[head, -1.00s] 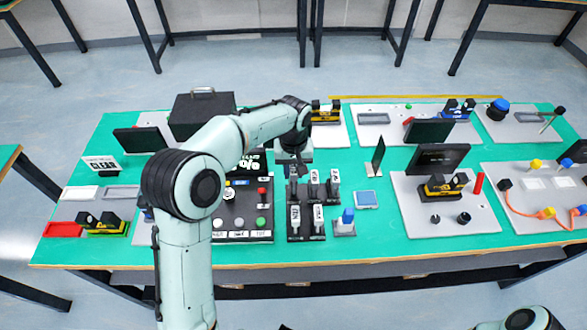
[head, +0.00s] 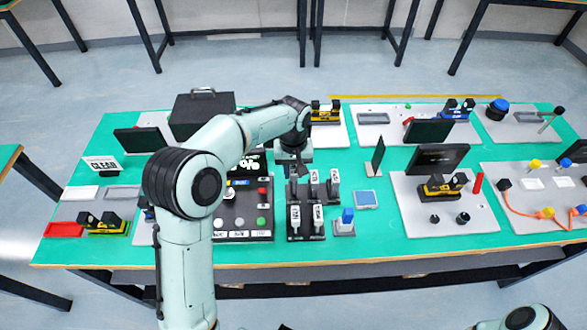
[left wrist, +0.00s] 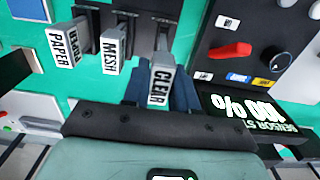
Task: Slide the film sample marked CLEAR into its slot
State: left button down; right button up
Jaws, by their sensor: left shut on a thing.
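The film sample marked CLEAR (left wrist: 161,80) is a grey tab with black letters, upright between the fingers of my left gripper (left wrist: 160,95) in the left wrist view. The gripper is shut on it. In the head view my left gripper (head: 293,174) points down at the back left of the black sample rack (head: 306,238). I cannot tell how far CLEAR is out of the rack. My right gripper is out of view.
A black panel (head: 226,207) with a red lever (left wrist: 230,50) stands close beside the gripper. A percent display (left wrist: 238,107) is just right of it. A blue-topped block (head: 346,217) and a blue pad (head: 366,200) are right of the rack. A small CLEAR sign (head: 103,164) stands far left.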

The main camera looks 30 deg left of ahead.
pick_arm(q)
jog(key=shift+f, duration=0.15)
jog(key=shift+f+b, duration=0.9)
jog(key=shift+f, duration=0.95)
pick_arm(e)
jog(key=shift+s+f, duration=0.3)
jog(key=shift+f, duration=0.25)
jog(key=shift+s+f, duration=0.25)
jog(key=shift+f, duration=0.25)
pick_arm(q)
jog(key=c, duration=0.8)
grip_release()
notch_tip(320, 180, up, 13)
jog(key=shift+r+p, duration=0.2)
jog(key=shift+p, duration=0.75)
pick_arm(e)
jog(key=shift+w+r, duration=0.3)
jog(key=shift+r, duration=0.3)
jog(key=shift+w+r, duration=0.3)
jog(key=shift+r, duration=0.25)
